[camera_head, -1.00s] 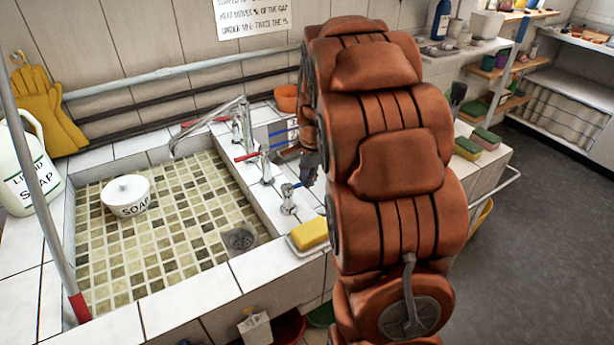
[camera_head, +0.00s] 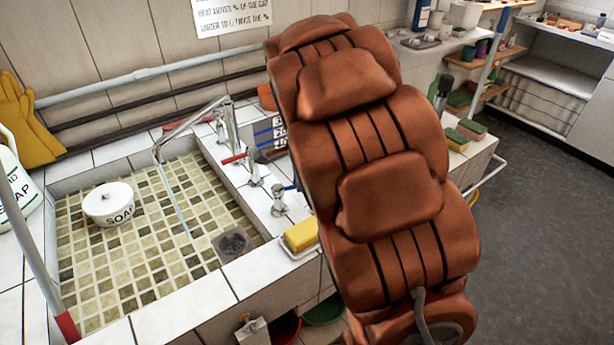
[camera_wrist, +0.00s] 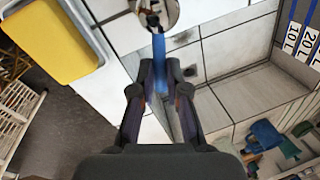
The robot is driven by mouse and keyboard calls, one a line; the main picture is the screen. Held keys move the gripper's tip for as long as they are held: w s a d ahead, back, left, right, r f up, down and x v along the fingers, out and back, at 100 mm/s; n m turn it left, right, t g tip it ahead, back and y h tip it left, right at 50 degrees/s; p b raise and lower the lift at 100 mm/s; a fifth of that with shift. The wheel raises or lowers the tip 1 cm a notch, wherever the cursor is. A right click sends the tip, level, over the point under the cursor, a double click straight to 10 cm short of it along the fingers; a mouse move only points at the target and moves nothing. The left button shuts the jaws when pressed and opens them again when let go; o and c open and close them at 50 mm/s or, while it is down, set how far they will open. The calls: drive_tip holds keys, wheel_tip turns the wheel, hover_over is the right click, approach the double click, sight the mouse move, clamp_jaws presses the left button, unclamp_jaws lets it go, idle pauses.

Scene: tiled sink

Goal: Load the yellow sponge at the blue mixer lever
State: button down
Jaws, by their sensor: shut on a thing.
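The yellow sponge (camera_head: 301,235) rests on a white dish (camera_head: 297,254) at the sink's front right corner. It shows at the top left of the wrist view (camera_wrist: 48,38). The blue mixer lever (camera_wrist: 158,48) sticks out from a chrome tap (camera_wrist: 160,12) in the wrist view. My gripper (camera_wrist: 159,72) is shut on this lever, its fingertips on both sides of it. In the head view my arm hides the gripper and most of the lever. A thin stream of water (camera_head: 177,205) runs from the spout into the tiled basin.
A white soap bowl (camera_head: 108,204) stands in the basin (camera_head: 150,270). A red lever (camera_head: 235,158) sits on the tap behind. Several sponges (camera_head: 470,129) lie on the ledge to the right. The grey floor (camera_head: 540,230) at the right is clear.

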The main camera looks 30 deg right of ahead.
drive_tip(key=c, duration=1.2)
unclamp_jaws()
drive_tip(key=shift+r, duration=0.15)
drive_tip(key=r, duration=0.4)
drive_tip(key=s+r, duration=0.1)
drive_tip(key=r, duration=0.2)
drive_tip(key=s+r, duration=0.1)
drive_tip(key=r, duration=0.3)
drive_tip(key=shift+s+a+r, duration=0.2)
drive_tip(key=shift+a+r, duration=0.1)
drive_tip(key=s+a+f+n+g+p, duration=0.1)
drive_tip(key=s+a+n, duration=0.3)
drive_tip(key=s, duration=0.5)
drive_tip(key=s+a+f+n+g+p, duration=0.1)
drive_tip(key=s+a+n, duration=0.3)
drive_tip(key=s+n, duration=0.5)
drive_tip(key=s+a+f+n+g+p, duration=0.2)
drive_tip(key=s+a+n, duration=0.2)
drive_tip(key=s+n, duration=0.3)
drive_tip(key=shift+s+a+p, duration=0.1)
drive_tip(key=shift+s+p, duration=0.2)
drive_tip(key=shift+s, duration=1.6)
